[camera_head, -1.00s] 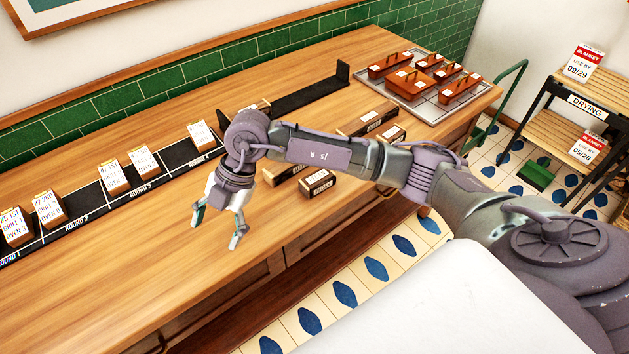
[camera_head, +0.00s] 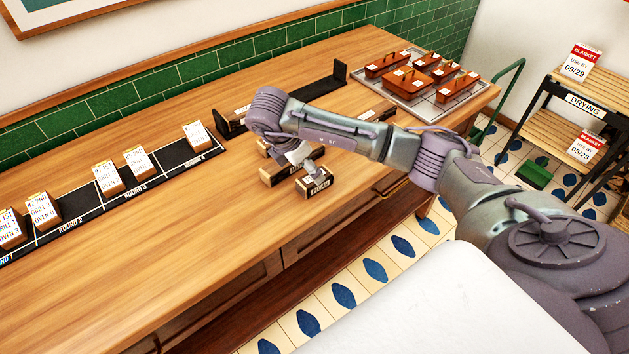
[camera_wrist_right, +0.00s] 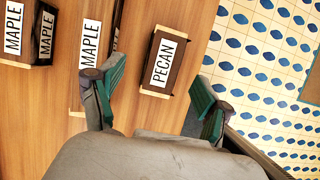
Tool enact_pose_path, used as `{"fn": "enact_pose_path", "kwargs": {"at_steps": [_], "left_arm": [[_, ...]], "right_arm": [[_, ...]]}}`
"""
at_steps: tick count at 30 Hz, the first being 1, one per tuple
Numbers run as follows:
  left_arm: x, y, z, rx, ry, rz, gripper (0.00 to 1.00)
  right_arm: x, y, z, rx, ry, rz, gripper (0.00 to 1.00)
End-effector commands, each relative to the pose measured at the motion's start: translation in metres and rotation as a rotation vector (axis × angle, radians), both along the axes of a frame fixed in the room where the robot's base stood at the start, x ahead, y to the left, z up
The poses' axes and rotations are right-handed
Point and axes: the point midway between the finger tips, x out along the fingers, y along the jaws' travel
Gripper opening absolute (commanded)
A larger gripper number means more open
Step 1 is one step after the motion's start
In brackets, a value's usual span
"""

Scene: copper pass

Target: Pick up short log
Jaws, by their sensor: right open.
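A short dark log with a white PECAN label (camera_wrist_right: 165,64) lies on the wooden counter near its front edge. In the head view this short log (camera_head: 316,190) sits under my right gripper (camera_head: 310,168), which partly covers it. In the wrist view my right gripper (camera_wrist_right: 160,95) is open, with one green-padded finger on each side of the log's line and the log beyond the fingertips. It holds nothing. A longer log labelled MAPLE (camera_wrist_right: 91,45) lies left of it, and another MAPLE log (camera_wrist_right: 45,38) shows at the far left. My left gripper is not in view.
The long black rack (camera_head: 170,157) with labelled blocks runs along the back of the counter. A tray (camera_head: 448,106) with several reddish-brown handled boxes stands at the far right end. The front left counter is clear. Drying shelves (camera_head: 560,95) stand on the right.

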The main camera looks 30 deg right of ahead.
Motion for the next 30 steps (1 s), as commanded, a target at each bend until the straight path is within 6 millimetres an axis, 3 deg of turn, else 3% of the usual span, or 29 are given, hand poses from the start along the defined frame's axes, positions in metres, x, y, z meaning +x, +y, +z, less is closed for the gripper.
{"fn": "enact_pose_path", "kwargs": {"at_steps": [7, 12, 20, 30], "left_arm": [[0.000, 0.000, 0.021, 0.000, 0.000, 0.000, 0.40], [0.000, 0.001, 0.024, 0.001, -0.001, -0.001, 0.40], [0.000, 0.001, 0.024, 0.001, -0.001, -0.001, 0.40], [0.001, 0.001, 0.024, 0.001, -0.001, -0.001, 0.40]], "right_arm": [[-0.005, -0.012, -0.024, -0.001, 0.006, -0.001, 0.77], [-0.004, -0.019, -0.045, 0.000, 0.003, -0.001, 0.77], [-0.003, -0.020, -0.049, 0.001, 0.000, 0.001, 0.77], [-0.003, -0.019, -0.049, 0.001, 0.000, 0.001, 0.22]]}}
